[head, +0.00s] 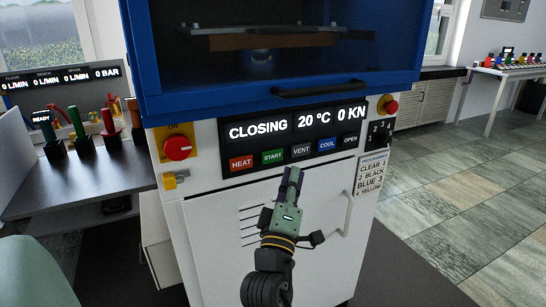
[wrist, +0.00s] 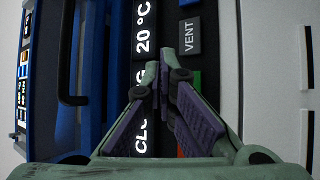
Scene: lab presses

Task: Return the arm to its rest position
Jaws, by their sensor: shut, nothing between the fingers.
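My gripper (head: 291,181) is in front of the lab press, below its control panel, with its fingers pointing up toward the buttons. In the wrist view my gripper (wrist: 160,85) has its purple-padded fingers together at the tips, with nothing between them. The press display (head: 297,124) reads CLOSING, 20 °C and 0 KN. Below it is a row of buttons: HEAT (head: 241,163), START (head: 273,156), VENT (head: 301,150), COOL (head: 327,144) and OPEN (head: 350,140). In the wrist view the fingers cover part of the display and buttons.
The blue press hood (head: 290,92) with a black handle overhangs the panel. A red knob (head: 178,148) is at left, a red stop button (head: 391,107) at right. A door handle (head: 348,212) juts out below. A side bench (head: 85,180) stands left. Floor at right (head: 450,210) is clear.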

